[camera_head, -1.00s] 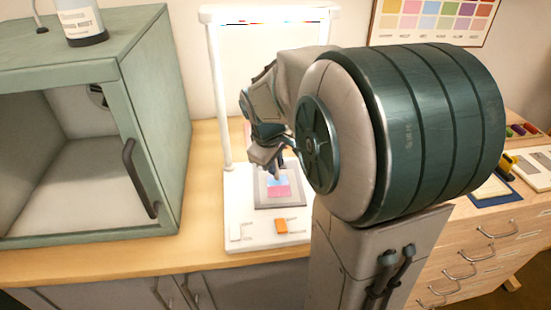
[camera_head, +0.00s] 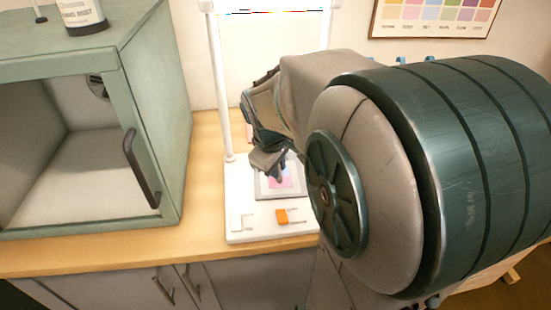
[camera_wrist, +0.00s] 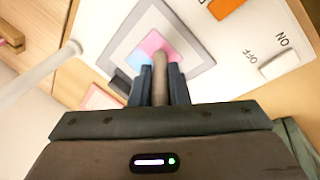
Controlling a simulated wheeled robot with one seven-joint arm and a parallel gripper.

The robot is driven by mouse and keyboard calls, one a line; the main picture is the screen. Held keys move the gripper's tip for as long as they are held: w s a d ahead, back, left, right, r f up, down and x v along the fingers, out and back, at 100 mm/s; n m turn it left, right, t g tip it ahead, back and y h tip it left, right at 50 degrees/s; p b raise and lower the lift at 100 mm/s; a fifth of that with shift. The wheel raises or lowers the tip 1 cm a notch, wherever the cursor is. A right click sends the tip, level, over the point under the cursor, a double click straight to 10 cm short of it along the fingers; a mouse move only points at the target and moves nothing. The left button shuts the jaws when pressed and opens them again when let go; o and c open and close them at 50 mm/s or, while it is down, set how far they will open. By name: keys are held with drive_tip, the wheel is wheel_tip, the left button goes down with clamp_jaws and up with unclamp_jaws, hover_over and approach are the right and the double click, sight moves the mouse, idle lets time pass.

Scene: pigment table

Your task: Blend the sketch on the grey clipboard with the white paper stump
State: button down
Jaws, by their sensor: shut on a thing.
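The grey clipboard (camera_head: 262,193) lies on the white base of a stand, with the pink and blue sketch (camera_head: 285,183) on it. In the wrist view the grey clipboard (camera_wrist: 196,62) frames the sketch (camera_wrist: 152,42), pink above and blue at the lower left. My gripper (camera_head: 279,177) is over the clipboard, pointing down. In the wrist view my gripper (camera_wrist: 158,75) is shut on a pale greyish stick, the paper stump (camera_wrist: 160,66). The stump's tip lies over the sketch where pink meets blue; I cannot tell whether it touches. My gripper hides part of the sketch.
The white stand base (camera_head: 262,228) has an orange switch (camera_head: 283,216) and a white switch marked ON and OFF (camera_wrist: 280,63). A white post (camera_head: 222,90) rises at its left. A green open-fronted cabinet (camera_head: 150,110) stands left. My arm hides the right side.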

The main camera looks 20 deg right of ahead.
drive_tip(key=shift+s+a, duration=0.1)
drive_tip(key=shift+s, duration=0.05)
drive_tip(key=shift+w+d+p, duration=0.1)
drive_tip(key=shift+w+d, duration=0.3)
drive_tip(key=shift+w, duration=0.6)
drive_tip(key=shift+w+d+p, duration=0.15)
drive_tip(key=shift+w+d, duration=0.2)
drive_tip(key=shift+w, duration=0.7)
drive_tip(key=shift+w+d+p, duration=0.1)
drive_tip(key=shift+w+d, duration=0.3)
drive_tip(key=shift+w, duration=0.6)
drive_tip(key=shift+w+a, duration=0.2)
drive_tip(key=shift+a, duration=0.3)
drive_tip(key=shift+w+a, duration=0.15)
drive_tip(key=shift+a, duration=0.3)
drive_tip(key=shift+s+a+b, duration=0.15)
drive_tip(key=shift+s+a, duration=0.2)
drive_tip(key=shift+s, duration=0.7)
drive_tip(key=shift+s+a+b, duration=0.1)
drive_tip(key=shift+s+a, duration=0.3)
drive_tip(key=shift+s, duration=0.6)
drive_tip(key=shift+s+a+b, duration=0.15)
drive_tip(key=shift+s+a, duration=0.2)
drive_tip(key=shift+s, duration=0.7)
drive_tip(key=shift+w, duration=0.1)
